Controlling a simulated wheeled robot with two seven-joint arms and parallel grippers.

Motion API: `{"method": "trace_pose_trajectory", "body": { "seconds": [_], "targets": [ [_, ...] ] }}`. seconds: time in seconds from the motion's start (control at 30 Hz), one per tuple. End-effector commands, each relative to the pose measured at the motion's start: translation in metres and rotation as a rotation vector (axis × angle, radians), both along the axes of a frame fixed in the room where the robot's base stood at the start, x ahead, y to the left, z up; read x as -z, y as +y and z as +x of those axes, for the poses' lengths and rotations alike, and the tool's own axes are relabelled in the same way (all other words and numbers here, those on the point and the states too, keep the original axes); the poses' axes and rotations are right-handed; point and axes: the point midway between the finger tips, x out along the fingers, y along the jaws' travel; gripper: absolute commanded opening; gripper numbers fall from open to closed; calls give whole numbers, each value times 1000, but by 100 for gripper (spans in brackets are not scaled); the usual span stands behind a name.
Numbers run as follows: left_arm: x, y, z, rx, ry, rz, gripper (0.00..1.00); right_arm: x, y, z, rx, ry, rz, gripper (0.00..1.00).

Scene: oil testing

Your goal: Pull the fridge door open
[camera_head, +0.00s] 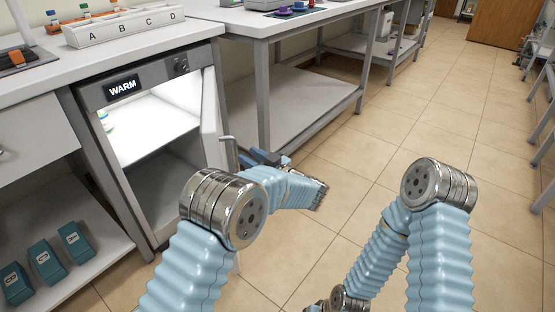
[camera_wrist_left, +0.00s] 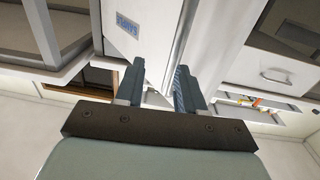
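The fridge (camera_head: 92,92) with a "WARM" label stands under the counter at the left in the head view. Its door (camera_head: 211,118) is swung open, seen nearly edge-on, and the lit shelf inside shows. A grey handle (camera_head: 230,152) stands out from the door. My left gripper (camera_head: 258,156) is beside the outer side of the door, close to the handle. In the left wrist view, my left gripper's fingers (camera_wrist_left: 160,78) are spread apart, with the white door (camera_wrist_left: 150,42) beyond them. Whether they touch the handle is unclear. My right gripper is out of view; only the right arm shows.
A steel-framed table (camera_head: 262,80) with a lower shelf stands right behind the door. The counter (camera_head: 110,45) above the fridge holds a lettered rack (camera_head: 125,27). Teal boxes (camera_head: 45,260) sit on a low shelf at left. The tiled floor (camera_head: 400,130) is clear.

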Motion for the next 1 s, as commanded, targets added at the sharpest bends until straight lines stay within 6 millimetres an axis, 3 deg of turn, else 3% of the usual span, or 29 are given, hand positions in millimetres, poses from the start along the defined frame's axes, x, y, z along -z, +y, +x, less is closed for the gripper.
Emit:
{"method": "trace_pose_trajectory", "body": {
  "seconds": [0.8,1.0],
  "targets": [
    [1,-65,-11,1,1,-1,38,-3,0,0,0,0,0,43],
    [0,-71,-12,0,0,-1,38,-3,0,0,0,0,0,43]
  ]
}}
